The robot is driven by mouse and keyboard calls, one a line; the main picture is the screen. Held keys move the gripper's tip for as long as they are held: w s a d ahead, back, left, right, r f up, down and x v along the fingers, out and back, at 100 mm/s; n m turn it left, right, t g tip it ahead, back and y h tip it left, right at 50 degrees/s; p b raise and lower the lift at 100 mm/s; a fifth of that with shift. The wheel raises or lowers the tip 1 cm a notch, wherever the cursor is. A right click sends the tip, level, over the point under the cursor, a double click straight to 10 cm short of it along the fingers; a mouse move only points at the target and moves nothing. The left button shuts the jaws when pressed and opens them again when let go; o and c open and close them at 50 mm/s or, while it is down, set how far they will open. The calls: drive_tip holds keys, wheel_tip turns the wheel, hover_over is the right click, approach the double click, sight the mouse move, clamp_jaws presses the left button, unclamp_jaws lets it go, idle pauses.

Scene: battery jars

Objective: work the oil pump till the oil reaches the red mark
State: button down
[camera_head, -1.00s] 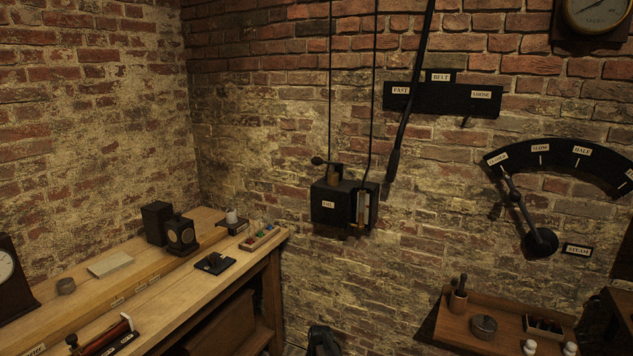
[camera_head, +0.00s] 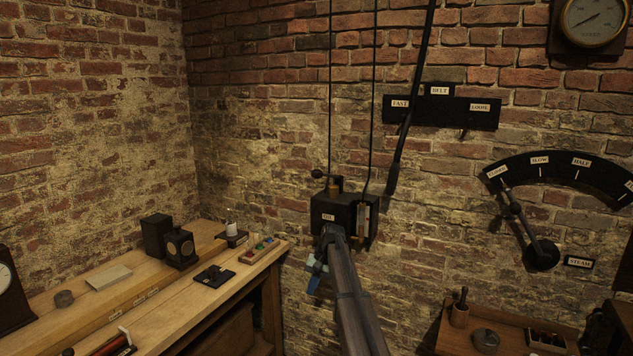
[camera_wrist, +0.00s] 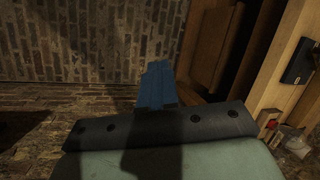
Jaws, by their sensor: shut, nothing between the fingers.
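The oil pump (camera_head: 325,212) is a black box on the brick wall, labelled OIL. Its lever with a round knob (camera_head: 317,174) sticks out to the left on top. A sight glass (camera_head: 364,214) stands in the right part of the box; the oil level and red mark are too small to make out. My gripper (camera_head: 314,278) is below the box, apart from the lever, with its blue fingers shut and empty. In the wrist view the blue fingers (camera_wrist: 158,84) are together with nothing between them. My arm hides part of the box's lower edge.
A wooden bench (camera_head: 190,290) with small items runs along the left. A belt lever (camera_head: 401,150) hangs right of the pump, and a steam lever (camera_head: 527,230) is farther right. A wooden shelf (camera_head: 455,335) is at lower right. The wall left of the pump is clear.

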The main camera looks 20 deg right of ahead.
drive_tip(key=w+d+r+m+h, duration=0.1)
drive_tip(key=w+r, duration=0.3)
drive_tip(key=r, duration=1.4)
drive_tip(key=w+d+r+m+t+h, duration=0.1)
drive_tip(key=w+r, duration=0.3)
drive_tip(key=r, duration=1.4)
drive_tip(key=w+d+r+m+h, duration=0.2)
drive_tip(key=w+r, duration=0.3)
drive_tip(key=r, duration=1.4)
drive_tip(key=shift+d+h, duration=0.8)
drive_tip(key=shift+d, duration=0.05)
drive_tip(key=shift+f, duration=0.1)
drive_tip(key=f, duration=1.1)
drive_tip(key=shift+w+d+f, duration=0.25)
drive_tip(key=shift+d+f, duration=0.05)
drive_tip(key=shift+f, duration=0.05)
drive_tip(key=shift+s+a+f, duration=0.15)
drive_tip(key=shift+a+f, duration=0.05)
drive_tip(key=shift+f, duration=0.75)
